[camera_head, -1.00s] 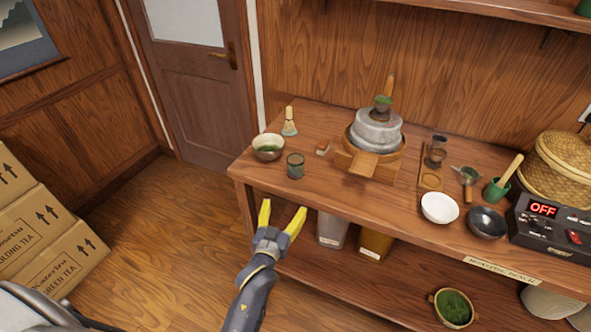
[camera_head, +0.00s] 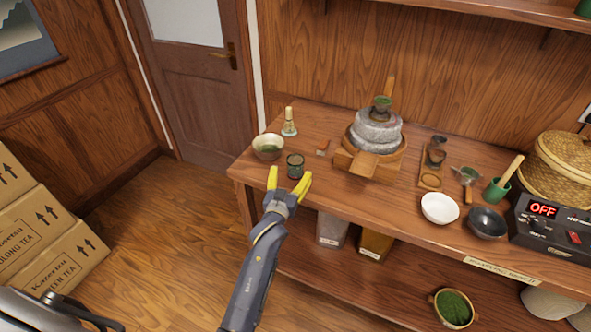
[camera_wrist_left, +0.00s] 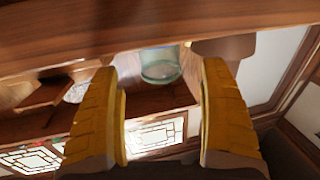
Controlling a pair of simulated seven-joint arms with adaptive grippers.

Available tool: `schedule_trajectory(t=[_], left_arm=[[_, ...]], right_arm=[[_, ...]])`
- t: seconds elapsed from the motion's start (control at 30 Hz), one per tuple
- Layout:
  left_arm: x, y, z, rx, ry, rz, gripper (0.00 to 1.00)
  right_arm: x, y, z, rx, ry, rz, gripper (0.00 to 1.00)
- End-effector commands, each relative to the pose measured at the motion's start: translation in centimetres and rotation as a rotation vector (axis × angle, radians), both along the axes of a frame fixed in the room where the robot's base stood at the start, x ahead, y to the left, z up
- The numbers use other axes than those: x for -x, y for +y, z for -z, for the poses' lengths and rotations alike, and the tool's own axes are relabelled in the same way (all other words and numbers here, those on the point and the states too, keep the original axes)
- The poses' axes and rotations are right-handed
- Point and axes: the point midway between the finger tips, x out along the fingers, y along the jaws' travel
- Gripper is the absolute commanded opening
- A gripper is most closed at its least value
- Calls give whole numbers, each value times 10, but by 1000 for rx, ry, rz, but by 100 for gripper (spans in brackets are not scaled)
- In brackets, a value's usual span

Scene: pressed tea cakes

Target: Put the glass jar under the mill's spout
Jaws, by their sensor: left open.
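The glass jar (camera_head: 295,166) stands upright near the bench's front edge, with a dark greenish look. The stone mill (camera_head: 378,130) sits in a round wooden tray to its right, and its wooden spout (camera_head: 362,165) points toward the front. My left gripper (camera_head: 290,174) is open and empty just in front of the jar. In the left wrist view the jar (camera_wrist_left: 160,65) shows as clear greenish glass beyond and between the two yellow fingers; neither finger visibly grips it. My right gripper is not in view.
A tea bowl (camera_head: 268,147) stands left of the jar, with a whisk (camera_head: 289,123) behind. A white bowl (camera_head: 439,208) and a black bowl (camera_head: 487,223) stand right of the mill. The bench's front edge (camera_head: 330,203) lies beside my gripper.

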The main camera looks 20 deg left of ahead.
Motion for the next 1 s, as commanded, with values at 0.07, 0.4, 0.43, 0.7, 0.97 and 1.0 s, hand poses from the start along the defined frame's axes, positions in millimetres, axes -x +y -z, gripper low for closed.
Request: schedule_trajectory(t=[0.07, 0.4, 0.43, 0.7, 0.97, 1.0], left_arm=[[-5, 0, 0, 0, -1, 0, 78], [-29, 1, -3, -1, 0, -1, 78], [-33, 1, -3, -1, -1, -1, 78], [-57, 2, -3, 0, 1, -1, 78], [-59, 3, -3, 0, 0, -1, 78], [-59, 3, -3, 0, 0, -1, 78]], right_arm=[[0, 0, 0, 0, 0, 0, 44], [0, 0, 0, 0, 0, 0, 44], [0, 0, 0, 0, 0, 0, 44], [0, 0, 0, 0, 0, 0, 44], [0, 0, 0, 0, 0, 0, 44], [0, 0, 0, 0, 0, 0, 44]])
